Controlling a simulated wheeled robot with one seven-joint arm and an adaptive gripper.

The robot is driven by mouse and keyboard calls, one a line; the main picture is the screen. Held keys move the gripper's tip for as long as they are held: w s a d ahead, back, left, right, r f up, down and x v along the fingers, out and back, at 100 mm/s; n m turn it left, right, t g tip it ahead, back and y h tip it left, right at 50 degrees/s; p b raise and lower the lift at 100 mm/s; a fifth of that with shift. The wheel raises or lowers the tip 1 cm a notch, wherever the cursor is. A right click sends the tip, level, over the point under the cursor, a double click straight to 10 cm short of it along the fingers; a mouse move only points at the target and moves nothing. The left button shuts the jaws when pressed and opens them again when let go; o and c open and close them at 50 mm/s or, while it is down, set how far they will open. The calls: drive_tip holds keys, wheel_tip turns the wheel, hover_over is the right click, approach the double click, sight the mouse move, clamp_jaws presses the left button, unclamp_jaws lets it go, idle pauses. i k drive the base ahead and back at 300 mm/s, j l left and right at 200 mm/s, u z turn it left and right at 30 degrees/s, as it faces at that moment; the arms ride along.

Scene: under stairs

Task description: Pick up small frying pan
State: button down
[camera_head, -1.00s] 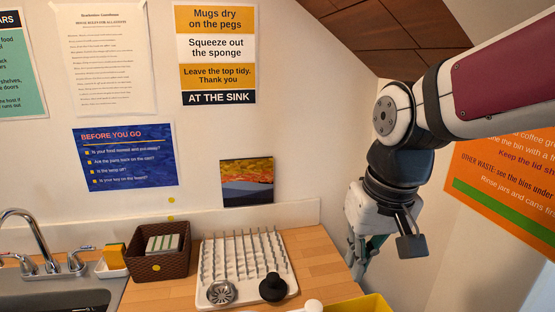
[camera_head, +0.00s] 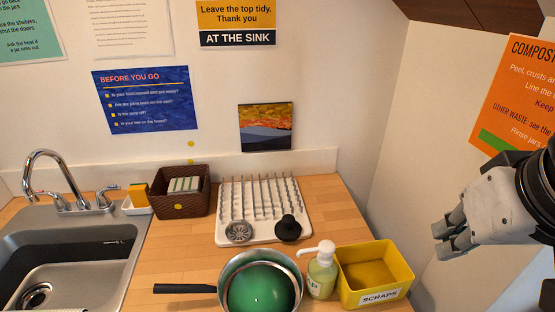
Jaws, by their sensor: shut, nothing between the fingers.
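A small frying pan (camera_head: 231,271) with a shiny metal rim stands on the wooden counter at the bottom middle of the head view. Its black handle (camera_head: 184,288) points left toward the sink. A green round thing (camera_head: 260,288), perhaps a bowl, sits inside the pan and hides most of its inside. The pan's near edge is cut off by the frame. My gripper (camera_head: 440,240) is at the right, in the air, to the right of the pan and well apart from it. It is shut and empty, with its fingers pointing left.
A soap bottle (camera_head: 322,275) stands close against the pan's right side, beside a yellow scraps bin (camera_head: 376,270). Behind are a white drying rack (camera_head: 262,210) with a strainer and black stopper, and a brown basket (camera_head: 180,192). The sink (camera_head: 70,255) is left. Counter left of the pan is clear.

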sight(258, 280)
drive_tip(key=k+j+u, duration=0.15)
drive_tip(key=j+u, duration=0.45)
drive_tip(key=k+j+u, duration=0.1)
drive_tip(key=j+u, duration=0.2)
drive_tip(key=j, duration=0.15)
